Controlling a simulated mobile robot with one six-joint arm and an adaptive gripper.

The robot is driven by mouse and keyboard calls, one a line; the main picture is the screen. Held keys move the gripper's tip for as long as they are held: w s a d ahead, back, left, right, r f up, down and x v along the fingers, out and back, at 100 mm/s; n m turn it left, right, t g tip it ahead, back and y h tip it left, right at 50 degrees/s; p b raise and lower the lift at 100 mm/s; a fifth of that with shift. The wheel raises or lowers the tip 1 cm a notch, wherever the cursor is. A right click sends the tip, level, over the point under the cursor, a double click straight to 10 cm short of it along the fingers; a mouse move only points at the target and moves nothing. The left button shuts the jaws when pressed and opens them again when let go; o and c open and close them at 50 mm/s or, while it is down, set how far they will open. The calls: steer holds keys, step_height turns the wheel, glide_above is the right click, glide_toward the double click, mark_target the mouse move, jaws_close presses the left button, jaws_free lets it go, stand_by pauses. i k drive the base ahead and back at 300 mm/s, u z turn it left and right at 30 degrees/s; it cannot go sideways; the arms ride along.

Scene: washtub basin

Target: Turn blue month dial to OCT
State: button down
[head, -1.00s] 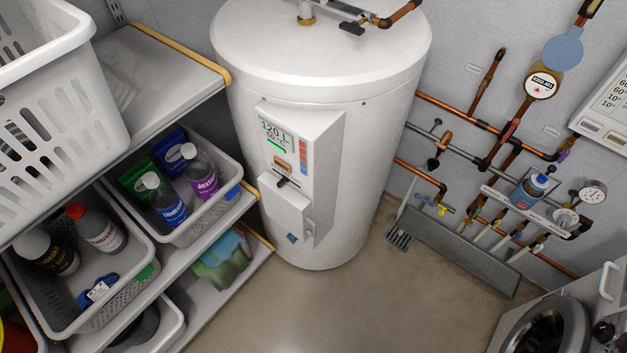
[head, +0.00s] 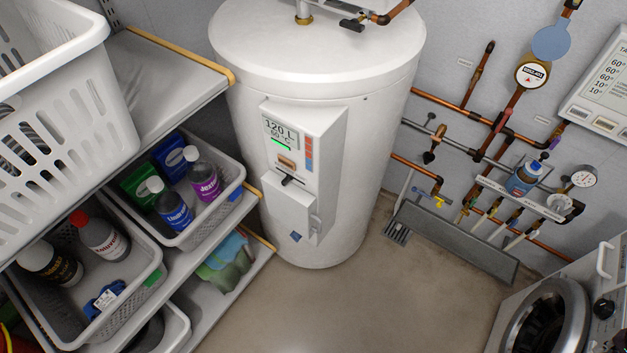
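No month lettering can be read anywhere, so I cannot tell for sure which part is the blue month dial. A small blue filter unit with a blue top (head: 525,177) is mounted on the pipework at the right, above a white labelled strip (head: 520,197). A flat light-blue disc (head: 551,43) stands higher up, above a round white-faced meter (head: 532,75). My gripper is not in view.
A white water heater (head: 320,150) stands in the middle. Shelves with baskets (head: 215,225) of bottles fill the left. A pressure gauge (head: 584,176) is beside the blue unit. A front-loading washer (head: 545,320) is at lower right. The floor (head: 370,310) between is clear.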

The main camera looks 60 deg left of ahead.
mark_target(296, 236)
steer(key=u, duration=0.05)
steer(key=k, duration=1.85)
steer(key=u, duration=1.5)
steer(key=i, duration=0.95)
steer(key=z, duration=0.15)
